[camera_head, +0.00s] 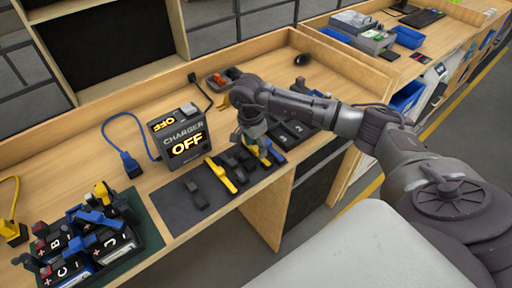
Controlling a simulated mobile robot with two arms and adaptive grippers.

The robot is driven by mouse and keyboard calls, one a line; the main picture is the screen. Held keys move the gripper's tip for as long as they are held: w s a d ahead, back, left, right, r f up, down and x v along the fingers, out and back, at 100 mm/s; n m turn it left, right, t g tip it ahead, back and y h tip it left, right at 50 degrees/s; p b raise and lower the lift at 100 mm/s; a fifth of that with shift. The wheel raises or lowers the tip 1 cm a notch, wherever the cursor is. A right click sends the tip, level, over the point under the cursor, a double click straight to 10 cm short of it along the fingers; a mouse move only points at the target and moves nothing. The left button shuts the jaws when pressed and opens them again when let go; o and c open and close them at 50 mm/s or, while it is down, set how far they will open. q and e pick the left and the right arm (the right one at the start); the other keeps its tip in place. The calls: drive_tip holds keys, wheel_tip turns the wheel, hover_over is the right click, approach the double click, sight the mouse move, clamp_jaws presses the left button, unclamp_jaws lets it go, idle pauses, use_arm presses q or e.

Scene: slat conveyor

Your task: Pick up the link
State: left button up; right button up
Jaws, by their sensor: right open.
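A dark grey mat (180,213) lies on the wooden bench. A small dark piece (195,194) lies alone on it, and it may be the link. Beside it are a yellow bar (221,176) and several similar dark pieces (236,162) in a row. I cannot tell for sure which piece is the link. My right gripper (262,149) is open and points down at the right end of this row, to the right of the lone piece. Its fingertips are small and partly merge with the dark and yellow parts below. My left gripper is not in view.
A charger box (180,135) reading OFF stands behind the mat, with a blue cable (124,158) on its left. A battery tray (150,238) is at the lower left. A small tray with red parts (222,79) is behind my right arm.

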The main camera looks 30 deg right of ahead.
drive_tip(key=shift+f, duration=0.45)
drive_tip(key=c, duration=1.1)
drive_tip(key=shift+r, duration=0.1)
